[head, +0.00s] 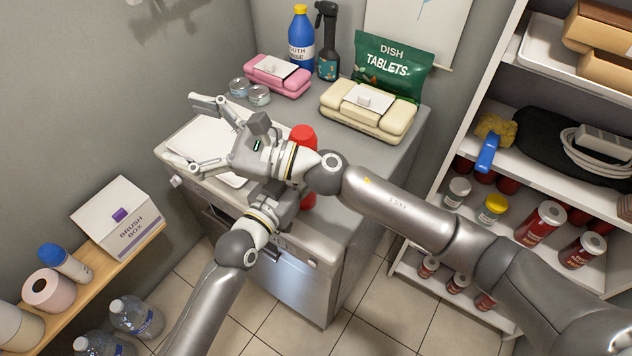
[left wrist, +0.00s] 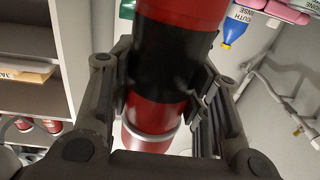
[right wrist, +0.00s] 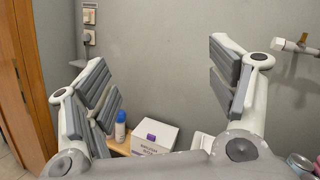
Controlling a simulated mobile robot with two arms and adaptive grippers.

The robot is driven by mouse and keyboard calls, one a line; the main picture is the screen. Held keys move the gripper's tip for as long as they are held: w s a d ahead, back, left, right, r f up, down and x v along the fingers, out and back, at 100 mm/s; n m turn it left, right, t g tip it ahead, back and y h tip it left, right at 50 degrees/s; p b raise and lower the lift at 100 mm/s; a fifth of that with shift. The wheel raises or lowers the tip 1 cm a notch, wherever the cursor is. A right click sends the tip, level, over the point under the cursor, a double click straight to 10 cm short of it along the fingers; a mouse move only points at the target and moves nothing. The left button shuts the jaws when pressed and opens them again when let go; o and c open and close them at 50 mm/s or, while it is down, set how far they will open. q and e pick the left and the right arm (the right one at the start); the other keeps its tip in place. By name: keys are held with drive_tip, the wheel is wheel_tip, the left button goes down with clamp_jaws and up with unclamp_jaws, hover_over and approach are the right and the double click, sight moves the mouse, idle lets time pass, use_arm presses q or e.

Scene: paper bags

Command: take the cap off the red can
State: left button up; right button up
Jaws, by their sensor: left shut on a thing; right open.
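The red can (head: 303,133) is upright near the dishwasher's front, partly hidden by my right gripper and wrist. In the left wrist view the can (left wrist: 165,55) shows red with a black band. A silver ring (left wrist: 150,135) circles one end, with a red cap (left wrist: 142,146) beyond it that appears to be on. My left gripper (left wrist: 163,85) is shut around the can's body; in the head view it is mostly covered by my right arm. My right gripper (head: 203,133) is open and empty, left of the can; its spread fingers also show in the right wrist view (right wrist: 160,85).
The dishwasher top (head: 405,145) holds a blue bottle (head: 301,42), black spray bottle (head: 327,45), green tablets bag (head: 392,67), pink and cream packs, small tins and a white tray (head: 190,137). Shelves (head: 545,175) stand right; a wooden shelf (head: 95,270) with brush box (head: 118,217) is left.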

drive_tip(key=s+m+t, duration=0.2)
drive_tip(key=m+t, duration=0.1)
drive_tip(key=m+t+h, duration=0.9)
drive_tip(key=m+h, duration=0.5)
drive_tip(key=h, duration=0.3)
approach(302, 131)
drive_tip(key=w, duration=0.3)
drive_tip(key=w+a+f, duration=0.1)
drive_tip(key=w, duration=0.2)
drive_tip(key=w+f, duration=0.1)
drive_tip(key=w, duration=0.2)
drive_tip(key=shift+w+a, duration=0.3)
drive_tip(key=shift+w, duration=0.05)
drive_tip(key=shift+c, duration=0.4)
drive_tip(key=c, duration=1.2)
drive_tip(key=shift+r, duration=0.3)
drive_tip(key=shift+r, duration=0.9)
